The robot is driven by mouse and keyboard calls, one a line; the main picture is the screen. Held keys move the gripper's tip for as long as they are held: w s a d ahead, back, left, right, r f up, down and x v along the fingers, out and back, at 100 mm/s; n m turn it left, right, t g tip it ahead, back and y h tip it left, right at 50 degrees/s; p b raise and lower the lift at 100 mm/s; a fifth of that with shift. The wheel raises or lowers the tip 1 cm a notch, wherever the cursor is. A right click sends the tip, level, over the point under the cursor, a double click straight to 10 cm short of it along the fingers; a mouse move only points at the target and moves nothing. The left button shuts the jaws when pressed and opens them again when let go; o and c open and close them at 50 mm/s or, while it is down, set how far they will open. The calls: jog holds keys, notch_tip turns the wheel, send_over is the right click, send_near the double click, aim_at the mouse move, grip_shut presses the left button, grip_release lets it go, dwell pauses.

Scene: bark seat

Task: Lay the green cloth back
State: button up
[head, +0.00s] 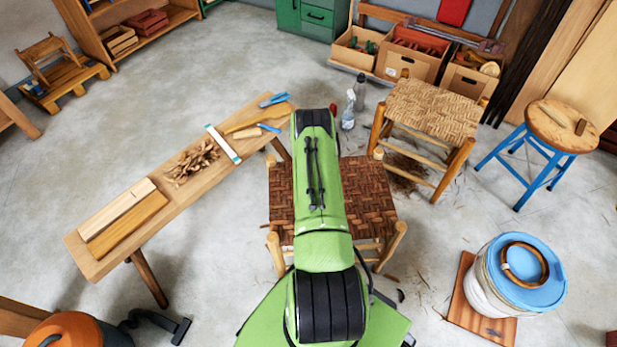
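I cannot make out a green cloth anywhere in the head view. My green arm runs up the middle of the picture, over a stool with a dark woven bark seat (368,200). The arm covers the middle of that seat. My gripper is not visible; the arm's far end hides whatever is beneath it. The flat green surface at the bottom looks like my own base.
A wooden bench (105,258) stands left with boards, shavings and tools. Behind right are a pale woven stool (432,108), a spray bottle (348,112) and a blue-legged stool (560,125). A blue-lidded bucket (515,285) stands right; an orange vacuum (65,332) sits lower left.

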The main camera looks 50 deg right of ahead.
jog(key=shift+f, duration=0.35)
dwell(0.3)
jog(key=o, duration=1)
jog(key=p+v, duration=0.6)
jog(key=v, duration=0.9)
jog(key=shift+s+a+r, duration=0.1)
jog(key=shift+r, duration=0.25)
